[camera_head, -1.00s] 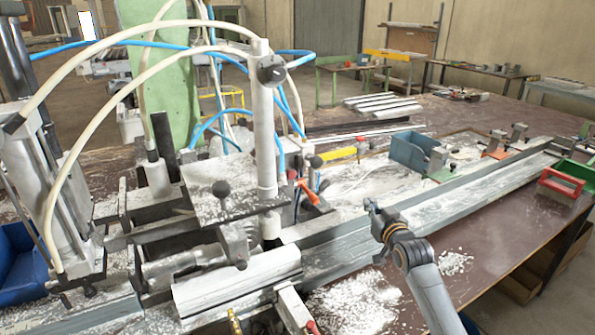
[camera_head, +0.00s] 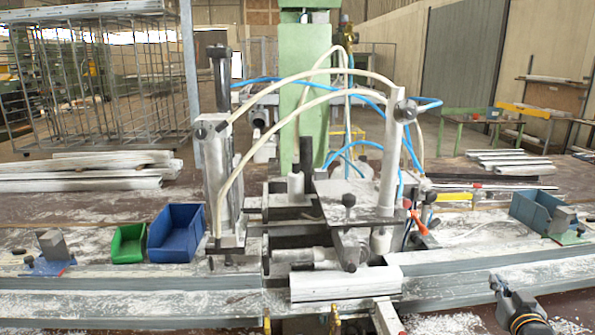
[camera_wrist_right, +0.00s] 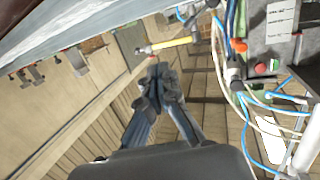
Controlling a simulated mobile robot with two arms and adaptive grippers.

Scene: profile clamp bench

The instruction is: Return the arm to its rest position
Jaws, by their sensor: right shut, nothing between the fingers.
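My right gripper (camera_head: 497,285) is at the lower right of the head view, in front of the long metal rail (camera_head: 450,285). In the right wrist view my right gripper (camera_wrist_right: 160,75) has its dark fingers closed together, with nothing between them. Its fingertips point up in that picture, with the bench's clamp hoses on the right side. The right forearm enters from the lower right corner of the head view. My left gripper is not in view.
The clamp machine (camera_head: 340,205) with hoses stands mid-bench, left of my gripper. A blue bin (camera_head: 175,232) and a green bin (camera_head: 128,243) stand at left. A grey-blue bin (camera_head: 535,208) stands behind my gripper. In the right wrist view a yellow-handled hammer (camera_wrist_right: 170,44) shows.

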